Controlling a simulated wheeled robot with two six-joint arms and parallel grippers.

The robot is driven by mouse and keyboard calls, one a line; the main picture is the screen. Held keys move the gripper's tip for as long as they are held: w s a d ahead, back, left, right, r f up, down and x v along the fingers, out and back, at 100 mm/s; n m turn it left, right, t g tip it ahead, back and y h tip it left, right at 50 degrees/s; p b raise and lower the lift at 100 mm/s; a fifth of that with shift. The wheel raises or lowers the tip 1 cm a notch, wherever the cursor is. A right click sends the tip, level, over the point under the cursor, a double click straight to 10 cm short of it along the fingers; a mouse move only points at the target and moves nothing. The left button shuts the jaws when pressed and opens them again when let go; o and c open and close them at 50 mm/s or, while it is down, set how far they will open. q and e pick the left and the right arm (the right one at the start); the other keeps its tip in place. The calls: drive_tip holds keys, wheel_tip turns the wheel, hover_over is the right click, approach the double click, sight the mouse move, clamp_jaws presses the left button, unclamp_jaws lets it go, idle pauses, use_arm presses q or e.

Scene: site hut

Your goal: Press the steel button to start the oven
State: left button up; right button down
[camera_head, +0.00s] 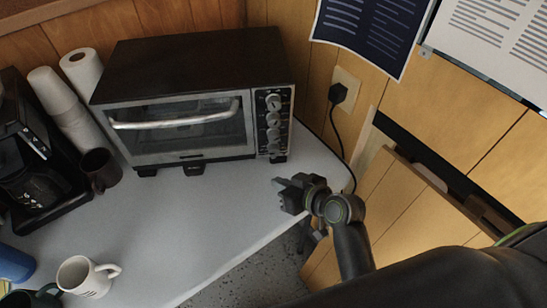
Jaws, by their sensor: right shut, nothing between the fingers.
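The toaster oven (190,105) stands at the back of the white counter, with a dark top, a glass door and a pale bar handle (175,117). Its control panel (272,120) on the right side carries a column of several round knobs. I cannot make out a separate steel button among them at this size. My right gripper (280,183) is shut and empty. It is in front of and below the control panel in the picture, apart from the oven, near the counter's right edge. My left gripper is not in view.
A coffee maker (35,165), stacked white cups (62,110), a paper roll (82,70) and a dark mug (100,170) stand left of the oven. A white mug (84,277) is at the front left. A plug (338,93) and cord are on the right wall. The counter's middle is clear.

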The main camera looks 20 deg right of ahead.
drive_tip(key=shift+w+d, duration=0.2)
drive_tip(key=shift+w, duration=1)
drive_tip(key=shift+w+d, duration=0.15)
drive_tip(key=shift+w, duration=1)
drive_tip(key=shift+w, duration=0.1)
drive_tip(key=shift+w+d, duration=0.1)
drive_tip(key=shift+w, duration=0.2)
drive_tip(key=shift+w+p, duration=0.35)
idle(0.7)
idle(0.4)
drive_tip(key=shift+s+p, duration=0.35)
drive_tip(key=shift+s, duration=0.45)
